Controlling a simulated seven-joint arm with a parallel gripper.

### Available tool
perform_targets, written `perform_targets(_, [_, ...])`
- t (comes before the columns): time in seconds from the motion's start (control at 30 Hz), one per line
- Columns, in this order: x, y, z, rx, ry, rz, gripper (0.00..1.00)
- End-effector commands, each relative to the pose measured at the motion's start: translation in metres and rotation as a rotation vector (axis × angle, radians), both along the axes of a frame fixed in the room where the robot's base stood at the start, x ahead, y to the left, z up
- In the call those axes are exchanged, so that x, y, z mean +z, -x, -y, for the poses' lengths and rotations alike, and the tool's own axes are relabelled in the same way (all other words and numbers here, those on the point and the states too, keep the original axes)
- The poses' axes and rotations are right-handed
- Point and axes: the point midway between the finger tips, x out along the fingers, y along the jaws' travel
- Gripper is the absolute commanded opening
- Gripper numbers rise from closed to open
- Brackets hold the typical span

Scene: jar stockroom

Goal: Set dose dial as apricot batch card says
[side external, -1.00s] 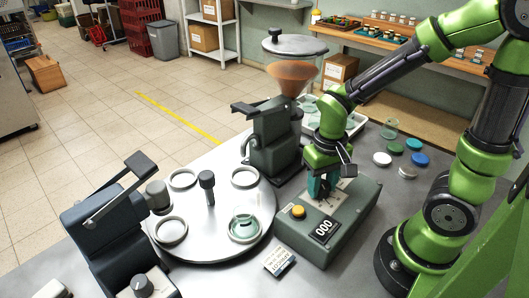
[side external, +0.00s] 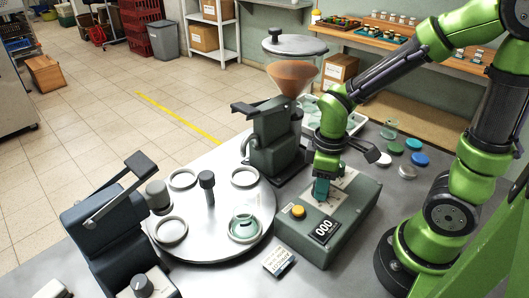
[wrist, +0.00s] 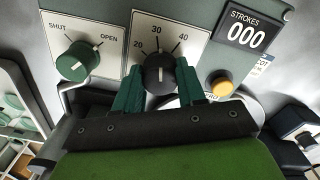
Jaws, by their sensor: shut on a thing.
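The dose dial (wrist: 159,75) is a black round knob on a white plate marked 20, 30 and 40. Its white line points roughly at 30. My gripper (wrist: 158,88) has its two green fingers shut on the sides of the dial. In the side external view my gripper (side external: 321,190) reaches down onto the top of the grey control box (side external: 345,222), hiding the knob. The batch card (side external: 279,262) lies on the table in front of the box. Its writing is too small to read there, and only a sliver of it (wrist: 264,61) shows in the wrist view.
A green SHUT/OPEN knob (wrist: 77,62) sits beside the dial, with its line towards OPEN. The stroke counter (wrist: 247,32) reads 000, above a yellow button (wrist: 222,84). A turntable (side external: 190,252) with ring holders and a jar (side external: 243,228) stands left of the box.

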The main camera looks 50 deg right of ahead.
Motion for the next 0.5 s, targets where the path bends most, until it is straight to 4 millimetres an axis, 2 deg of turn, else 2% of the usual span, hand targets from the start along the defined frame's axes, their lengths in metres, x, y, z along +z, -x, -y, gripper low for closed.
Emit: perform_targets(0.5, [0.0005, -0.0004, 0.0002, 0.109, 0.0, 0.001, 0.09])
